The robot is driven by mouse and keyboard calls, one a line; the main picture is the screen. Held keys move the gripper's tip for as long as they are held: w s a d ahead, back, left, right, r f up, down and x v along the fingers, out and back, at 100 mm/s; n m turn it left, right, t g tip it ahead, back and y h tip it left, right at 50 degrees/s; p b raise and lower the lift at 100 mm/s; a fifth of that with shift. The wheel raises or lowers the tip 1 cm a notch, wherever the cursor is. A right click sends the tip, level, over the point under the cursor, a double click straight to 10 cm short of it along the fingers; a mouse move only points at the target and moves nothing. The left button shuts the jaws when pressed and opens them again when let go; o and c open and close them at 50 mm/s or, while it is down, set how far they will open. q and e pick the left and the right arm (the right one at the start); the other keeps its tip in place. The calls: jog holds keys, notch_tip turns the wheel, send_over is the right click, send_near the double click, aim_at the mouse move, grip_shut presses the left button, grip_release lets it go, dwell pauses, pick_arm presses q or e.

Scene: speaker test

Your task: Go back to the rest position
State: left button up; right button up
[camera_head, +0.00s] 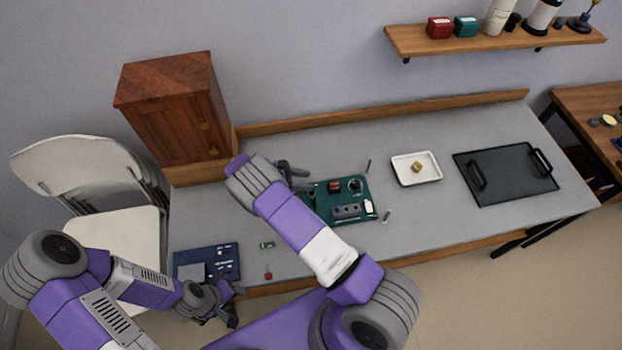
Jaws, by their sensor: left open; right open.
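My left gripper (232,306) is at the lower left, by the table's front edge, just in front of a blue circuit board (226,258). It is open, and I see nothing between its fingers. My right gripper (302,171) is above the table, at the back left of a green circuit board (362,209). It is open, and its fingers are small and partly hidden by its own wrist. My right arm crosses over the table and hides part of the green board's left side.
The grey table (440,230) carries a white tray (402,181) with a yellowish piece (417,167), and a black handled tray (510,178). A wooden cabinet (170,110) stands back left. White folding chairs (115,232) stand left. A wall shelf (490,44) hangs back right.

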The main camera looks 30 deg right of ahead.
jog(key=shift+v, duration=1.15)
